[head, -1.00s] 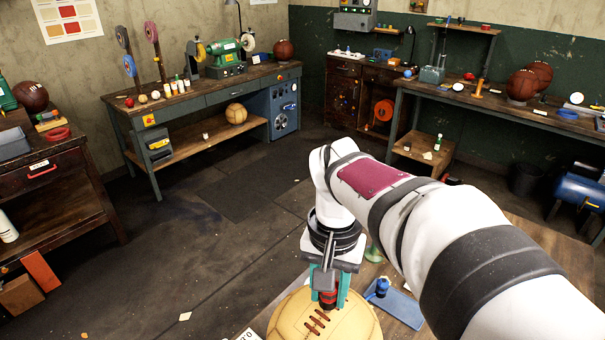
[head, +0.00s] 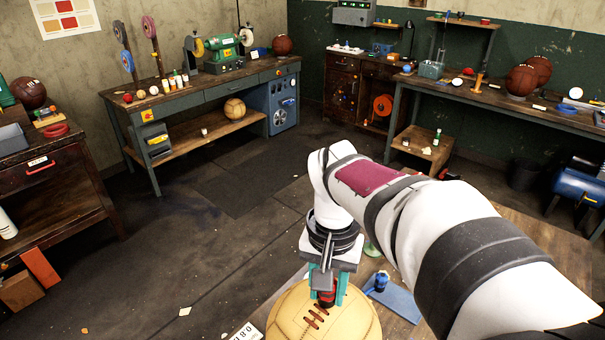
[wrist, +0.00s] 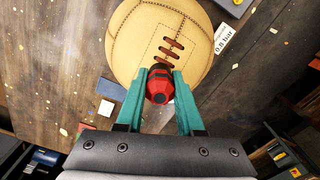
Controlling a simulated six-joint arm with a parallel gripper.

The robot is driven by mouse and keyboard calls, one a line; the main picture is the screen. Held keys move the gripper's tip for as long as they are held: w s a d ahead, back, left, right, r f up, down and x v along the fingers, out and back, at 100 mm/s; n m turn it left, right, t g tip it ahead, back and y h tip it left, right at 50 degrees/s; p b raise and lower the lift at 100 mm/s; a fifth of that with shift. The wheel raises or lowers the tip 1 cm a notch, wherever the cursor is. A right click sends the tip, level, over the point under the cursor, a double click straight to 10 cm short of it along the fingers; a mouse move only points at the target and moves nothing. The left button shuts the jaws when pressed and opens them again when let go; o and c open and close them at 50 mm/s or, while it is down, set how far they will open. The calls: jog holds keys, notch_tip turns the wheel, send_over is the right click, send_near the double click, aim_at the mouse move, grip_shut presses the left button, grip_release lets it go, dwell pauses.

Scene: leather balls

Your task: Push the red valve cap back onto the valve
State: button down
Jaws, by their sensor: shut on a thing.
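The red valve cap (wrist: 159,88) is between the two teal fingers of my gripper (wrist: 160,80) in the wrist view. My gripper is shut on it. In the head view the cap (head: 327,298) shows between the fingertips of my gripper (head: 327,295), over the top of the tan leather ball (head: 345,322). The ball (wrist: 130,45) has brown lacing, partly behind the cap in the wrist view. The valve is hidden by the cap and fingers. I cannot tell whether the cap touches the ball.
A blue tray (head: 405,303) with a small blue item (head: 381,281) lies right of the ball. A white printed card (head: 247,332) lies at its left; a "0.8 bar" label (wrist: 222,38) shows beside the ball. Workbenches stand farther back, with open floor between.

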jog(key=shift+f, duration=0.35)
dwell(0.4)
jog(key=shift+c, duration=2.3)
grip_release()
notch_tip(320, 180, up, 16)
jog(key=s+f+m+y, duration=0.1)
jog(key=s+f, duration=1.7)
jog(key=s, duration=0.1)
jog(key=shift+a+y, duration=0.15)
jog(key=shift+y, duration=0.25)
